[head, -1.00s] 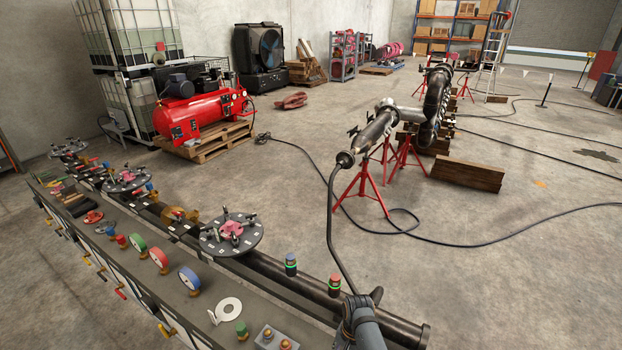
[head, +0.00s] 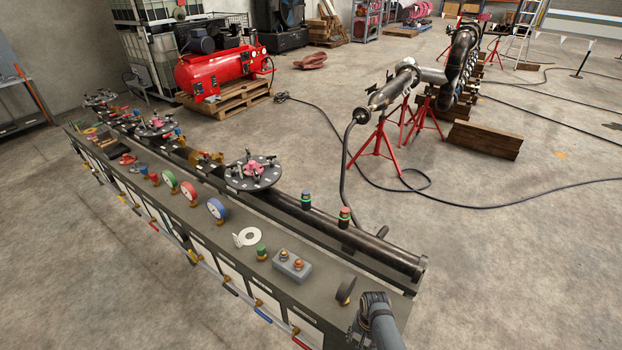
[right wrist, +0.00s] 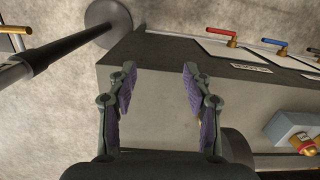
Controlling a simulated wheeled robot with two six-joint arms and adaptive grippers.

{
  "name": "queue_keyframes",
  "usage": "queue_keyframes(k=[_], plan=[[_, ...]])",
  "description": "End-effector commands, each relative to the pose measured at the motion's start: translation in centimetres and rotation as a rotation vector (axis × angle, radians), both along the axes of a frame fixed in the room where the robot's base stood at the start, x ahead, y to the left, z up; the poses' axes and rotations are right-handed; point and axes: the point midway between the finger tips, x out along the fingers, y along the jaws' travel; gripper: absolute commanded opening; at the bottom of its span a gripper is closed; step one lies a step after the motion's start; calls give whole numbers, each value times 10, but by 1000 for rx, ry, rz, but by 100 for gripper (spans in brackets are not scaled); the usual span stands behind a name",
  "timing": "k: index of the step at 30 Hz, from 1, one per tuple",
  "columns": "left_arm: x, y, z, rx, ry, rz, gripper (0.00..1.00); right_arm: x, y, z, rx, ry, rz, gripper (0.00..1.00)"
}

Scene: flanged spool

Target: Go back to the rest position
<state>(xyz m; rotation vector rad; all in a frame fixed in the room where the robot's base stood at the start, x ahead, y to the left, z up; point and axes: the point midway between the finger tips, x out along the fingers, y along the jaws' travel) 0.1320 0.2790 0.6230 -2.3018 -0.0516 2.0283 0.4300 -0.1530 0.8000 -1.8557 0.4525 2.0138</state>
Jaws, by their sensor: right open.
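My right gripper (head: 354,335) is at the bottom of the head view, by the front right end of the long grey bench (head: 235,265). In the right wrist view the right gripper (right wrist: 158,75) is open, with two purple-padded fingers apart and nothing between them. Bench top shows beyond the fingers. My left gripper is not in view. The dark flanged pipe spool (head: 395,88) rests on red stands (head: 375,152) on the floor, well away from my gripper.
Along the bench run a dark pipe (head: 340,225), a round plate (head: 253,175), gauges (head: 217,209), a grey button box (head: 292,266) and a dark disc (head: 346,290) close to my gripper. A red compressor (head: 220,72) stands behind.

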Motion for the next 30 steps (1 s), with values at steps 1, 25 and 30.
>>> queue_keyframes(k=[1, 25, 30], plan=[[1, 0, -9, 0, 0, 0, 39, -12, -5, -22, -4, 2, 16, 50], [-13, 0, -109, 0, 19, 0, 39, -322, -126, -288, -126, -151, 519, 50], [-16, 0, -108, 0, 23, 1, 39, -322, -126, -286, -126, -154, 521, 50]])
